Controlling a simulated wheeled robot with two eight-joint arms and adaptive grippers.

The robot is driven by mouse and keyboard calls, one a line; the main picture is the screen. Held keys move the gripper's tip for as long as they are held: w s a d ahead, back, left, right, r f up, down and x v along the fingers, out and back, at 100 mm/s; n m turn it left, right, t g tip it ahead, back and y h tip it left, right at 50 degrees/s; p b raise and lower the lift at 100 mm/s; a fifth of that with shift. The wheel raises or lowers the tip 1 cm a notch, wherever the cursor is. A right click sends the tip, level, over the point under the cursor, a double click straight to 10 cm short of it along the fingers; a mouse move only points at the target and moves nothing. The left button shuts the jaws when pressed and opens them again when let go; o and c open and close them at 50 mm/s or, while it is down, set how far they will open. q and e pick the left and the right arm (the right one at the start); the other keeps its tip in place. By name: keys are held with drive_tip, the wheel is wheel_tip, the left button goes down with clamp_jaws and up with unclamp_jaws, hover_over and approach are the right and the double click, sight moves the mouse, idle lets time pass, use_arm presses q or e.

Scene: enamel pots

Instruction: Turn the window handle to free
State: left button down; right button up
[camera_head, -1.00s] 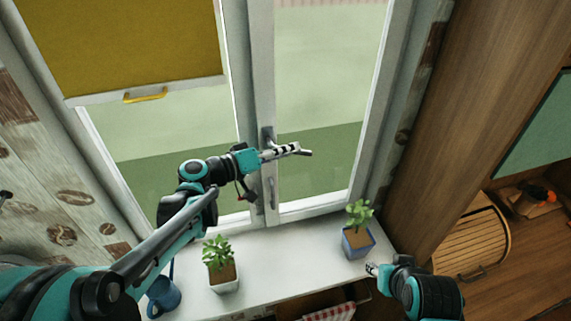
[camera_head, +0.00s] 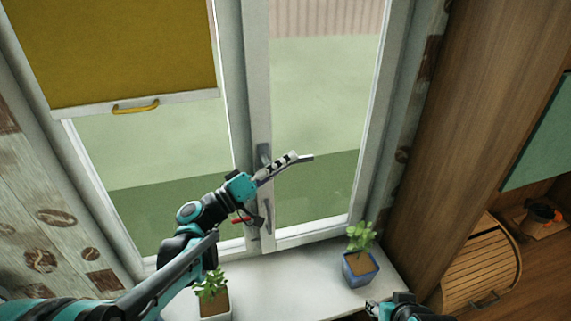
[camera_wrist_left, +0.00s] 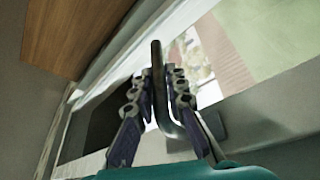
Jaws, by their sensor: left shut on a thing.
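The grey window handle (camera_head: 306,157) is on the middle upright of the white window (camera_head: 256,90). Its lever points right, close to level in the picture. My left gripper (camera_head: 282,165) is shut on this lever, and the free end sticks out past the fingers. In the left wrist view the dark handle bar (camera_wrist_left: 157,75) runs between the two fingers of the left gripper (camera_wrist_left: 162,88), its bend near the finger bases. The fingers partly hide the lever in the head view. My right gripper (camera_head: 373,306) is at the bottom edge, mostly cut off, away from the handle.
On the white sill (camera_head: 290,277) stand a plant in a blue pot (camera_head: 360,266) at right and a plant in a white pot (camera_head: 214,303) at left, below my left arm. A yellow blind (camera_head: 115,50) covers the upper left pane. A wooden cabinet side (camera_head: 455,130) borders the right.

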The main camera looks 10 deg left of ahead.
use_arm(q)
drive_tip(key=c, duration=1.5)
unclamp_jaws()
drive_tip(key=shift+c, duration=0.2)
drive_tip(key=v, duration=1.2)
